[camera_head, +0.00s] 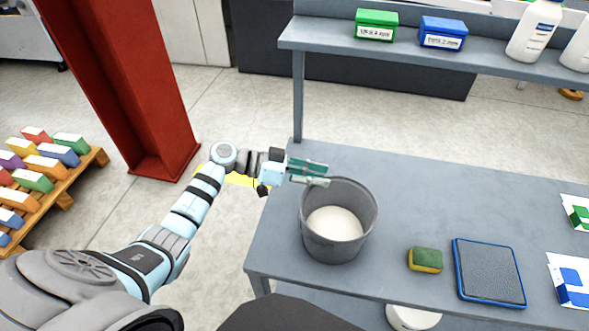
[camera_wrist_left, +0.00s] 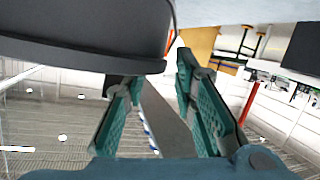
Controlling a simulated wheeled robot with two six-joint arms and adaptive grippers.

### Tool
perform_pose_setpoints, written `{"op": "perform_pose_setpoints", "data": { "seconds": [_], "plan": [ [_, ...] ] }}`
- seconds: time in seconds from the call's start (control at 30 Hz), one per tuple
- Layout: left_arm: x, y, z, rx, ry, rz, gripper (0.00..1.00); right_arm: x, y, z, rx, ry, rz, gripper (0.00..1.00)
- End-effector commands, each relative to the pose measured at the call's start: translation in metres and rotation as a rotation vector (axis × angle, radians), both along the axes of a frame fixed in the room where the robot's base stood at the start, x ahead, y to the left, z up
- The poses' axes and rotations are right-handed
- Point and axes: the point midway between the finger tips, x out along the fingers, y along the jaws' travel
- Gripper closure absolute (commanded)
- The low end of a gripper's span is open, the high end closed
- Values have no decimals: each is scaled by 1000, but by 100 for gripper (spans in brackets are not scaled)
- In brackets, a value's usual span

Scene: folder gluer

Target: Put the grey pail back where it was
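The grey pail (camera_head: 333,247) stands upright on the left part of the grey bench, with something white inside it. My left gripper (camera_head: 327,175) is at the pail's back left rim, its two fingers pointing right at about rim height. In the left wrist view, which looks upside down, the fingers (camera_wrist_left: 155,68) are spread apart with nothing between them. The pail's dark wall and rim (camera_wrist_left: 85,35) fill the upper left there, close to one finger; I cannot tell if they touch. My right gripper is not in view.
A green and yellow sponge (camera_head: 425,260) and a blue-edged dark pad (camera_head: 488,272) lie right of the pail. A shelf (camera_head: 400,52) with boxes and bottles runs along the back. A red column (camera_head: 120,85) stands left. The bench behind the sponge is clear.

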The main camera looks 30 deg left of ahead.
Motion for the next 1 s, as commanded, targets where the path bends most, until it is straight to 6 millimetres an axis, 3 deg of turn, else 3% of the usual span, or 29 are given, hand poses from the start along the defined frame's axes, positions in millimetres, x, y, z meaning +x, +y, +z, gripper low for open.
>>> {"op": "perform_pose_setpoints", "data": {
  "seconds": [0.2, 0.4, 1.0],
  "plan": [
    [-22, 42, 14, 4, 2, 1, 75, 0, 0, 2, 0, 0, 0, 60],
    [-37, 70, 24, 2, 2, 0, 75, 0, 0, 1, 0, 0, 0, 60],
    [-39, 75, 26, 10, -21, -6, 75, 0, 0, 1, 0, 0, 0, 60]
  ]
}}
